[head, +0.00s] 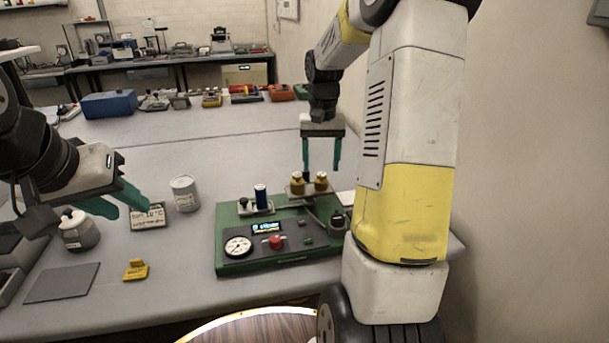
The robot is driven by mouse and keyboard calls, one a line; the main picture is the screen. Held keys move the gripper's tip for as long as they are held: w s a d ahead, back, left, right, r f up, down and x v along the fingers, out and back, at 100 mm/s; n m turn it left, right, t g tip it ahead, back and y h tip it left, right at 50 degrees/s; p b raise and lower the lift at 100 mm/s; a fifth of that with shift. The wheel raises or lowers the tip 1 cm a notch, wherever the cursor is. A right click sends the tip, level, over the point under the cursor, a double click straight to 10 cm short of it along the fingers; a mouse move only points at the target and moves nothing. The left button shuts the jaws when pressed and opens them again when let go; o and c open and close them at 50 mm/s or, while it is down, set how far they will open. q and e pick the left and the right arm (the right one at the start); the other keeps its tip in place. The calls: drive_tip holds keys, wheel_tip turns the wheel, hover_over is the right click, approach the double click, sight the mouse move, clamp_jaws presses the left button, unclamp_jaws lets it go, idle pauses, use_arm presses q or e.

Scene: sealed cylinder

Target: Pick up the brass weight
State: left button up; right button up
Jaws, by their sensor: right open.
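Two brass weights, a left one (297,186) and a right one (321,182), stand side by side on a small platform at the back right of the green apparatus (240,268). My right gripper (321,170) points down just above them, open and empty, with its teal fingers apart. Its fingertips look close to the tops of the weights; whether they touch is unclear. My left gripper (131,209) is at the left, above the table, with its teal fingers apart and nothing between them.
The apparatus carries a blue cylinder (261,197), a dial gauge (238,246) and a red knob (276,242).

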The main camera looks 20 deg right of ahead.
sight(322, 174)
wheel_tip(322, 174, down, 5)
drive_tip(key=shift+d+r, duration=0.1)
drive_tip(key=shift+d, duration=0.05)
clamp_jaws()
